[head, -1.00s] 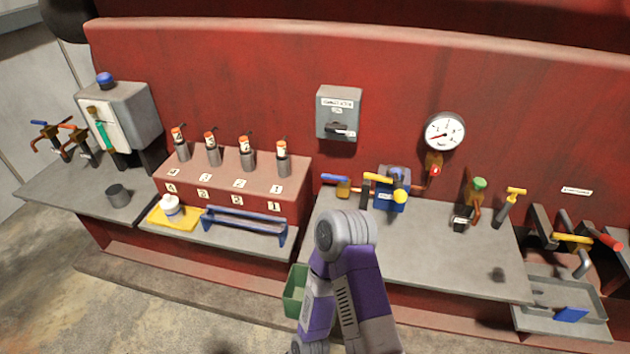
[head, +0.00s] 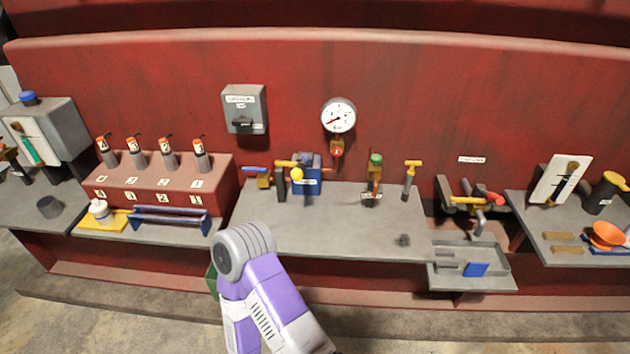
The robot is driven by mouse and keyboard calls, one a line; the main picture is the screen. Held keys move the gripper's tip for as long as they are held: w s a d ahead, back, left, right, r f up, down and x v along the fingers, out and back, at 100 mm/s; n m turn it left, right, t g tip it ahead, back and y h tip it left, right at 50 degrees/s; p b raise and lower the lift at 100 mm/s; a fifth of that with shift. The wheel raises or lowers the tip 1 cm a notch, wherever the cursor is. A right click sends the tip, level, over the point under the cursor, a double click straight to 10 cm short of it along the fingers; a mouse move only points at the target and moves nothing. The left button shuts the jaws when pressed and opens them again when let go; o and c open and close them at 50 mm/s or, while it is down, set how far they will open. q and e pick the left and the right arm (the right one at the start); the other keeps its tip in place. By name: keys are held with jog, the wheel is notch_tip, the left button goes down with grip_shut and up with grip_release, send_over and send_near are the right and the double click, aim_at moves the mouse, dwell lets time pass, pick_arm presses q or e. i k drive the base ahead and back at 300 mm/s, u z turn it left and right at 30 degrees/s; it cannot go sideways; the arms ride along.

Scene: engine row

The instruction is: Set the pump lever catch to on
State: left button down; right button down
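No part is clearly readable as the pump lever catch in the head view, and its setting cannot be told. A blue pump-like unit (head: 311,183) stands at the back of the middle bench, with a yellow lever (head: 286,164) and a yellow ball knob (head: 297,174). Further right, a dark bracket assembly carries a yellow bar (head: 468,200) and a red handle (head: 495,198), below a small white label (head: 471,159). Neither of my grippers is in view. Only a purple and grey link of my arm shows at the bottom, in front of the middle bench.
A gauge (head: 338,115) and a grey switch box (head: 244,110) hang on the red wall. A green-topped valve (head: 375,172) and a yellow T-handle (head: 411,178) stand on the middle bench (head: 320,232), whose front is mostly clear. A tray (head: 505,283) holds a blue block.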

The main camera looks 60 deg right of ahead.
aim_at(278, 164)
jog(key=z, duration=1)
